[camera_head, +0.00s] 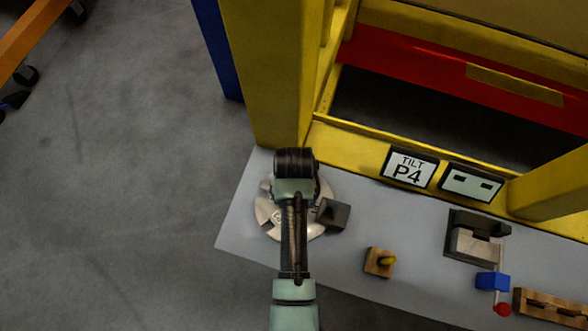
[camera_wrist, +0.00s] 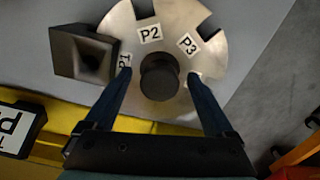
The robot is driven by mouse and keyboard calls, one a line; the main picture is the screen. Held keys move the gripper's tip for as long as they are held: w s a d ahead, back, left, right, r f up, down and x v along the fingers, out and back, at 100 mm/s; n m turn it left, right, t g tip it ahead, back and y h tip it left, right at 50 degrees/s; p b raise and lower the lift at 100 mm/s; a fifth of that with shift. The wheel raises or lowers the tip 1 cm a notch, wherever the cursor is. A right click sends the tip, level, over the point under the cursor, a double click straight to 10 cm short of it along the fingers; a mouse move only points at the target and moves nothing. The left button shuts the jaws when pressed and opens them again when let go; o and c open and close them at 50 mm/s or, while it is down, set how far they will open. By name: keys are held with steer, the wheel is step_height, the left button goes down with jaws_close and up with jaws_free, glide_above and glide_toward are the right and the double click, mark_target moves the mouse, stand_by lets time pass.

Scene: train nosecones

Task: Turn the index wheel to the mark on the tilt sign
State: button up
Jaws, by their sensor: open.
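The index wheel (camera_head: 266,216) is a pale metal disc on the grey bench, partly covered by my arm in the head view. In the wrist view the wheel (camera_wrist: 172,25) shows labels P1, P2 and P3, a partly covered label by my right finger, and notches in its rim. A dark round knob (camera_wrist: 160,78) stands at its centre. My gripper (camera_wrist: 159,75) is open, one finger on each side of the knob, with gaps visible. A dark hollow block (camera_wrist: 82,55) sits at the rim beside P1. The tilt sign (camera_head: 409,168) reads "TILT P4".
A yellow post (camera_head: 268,70) rises behind the wheel.

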steer(key=shift+w+f, duration=0.1)
steer(key=shift+f, duration=0.7)
jaws_close()
